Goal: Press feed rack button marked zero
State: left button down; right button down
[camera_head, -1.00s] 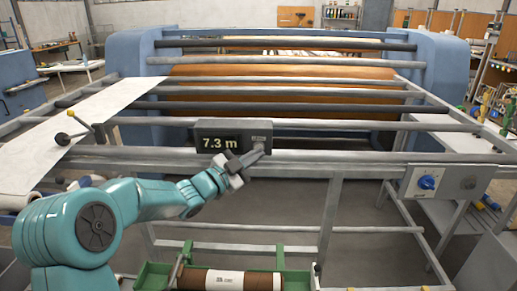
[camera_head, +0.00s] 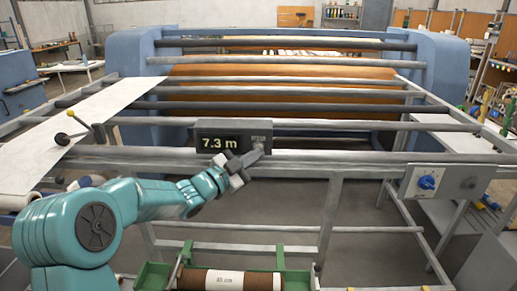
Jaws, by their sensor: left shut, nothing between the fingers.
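The grey display box (camera_head: 202,141) is mounted on the front rail of the feed rack (camera_head: 330,165). A small light label (camera_head: 261,136) sits on the right part of the box. My left gripper (camera_head: 259,149) is shut and empty, its tips at the box's lower right, just below that label. The button is hidden behind the fingertips, and I cannot tell whether they touch it. My right gripper is not in view.
A control panel with a blue knob (camera_head: 427,183) is at right on the rack. A brown roll (camera_head: 260,281) lies in a green cradle (camera_head: 154,272) below. A white sheet (camera_head: 40,150) lies at left, with a lever (camera_head: 63,139) by it.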

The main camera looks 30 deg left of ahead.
pick_arm(q)
jog(key=shift+w, duration=0.15)
jog(key=shift+w+a, duration=0.2)
jog(key=shift+w, duration=0.05)
jog(key=shift+w+a, duration=0.2)
jog(key=shift+w, duration=0.05)
dwell(0.9)
dwell(0.4)
jog(key=shift+s+d+b, duration=0.4)
jog(key=shift+s+b, duration=0.25)
jog(key=shift+b, duration=0.2)
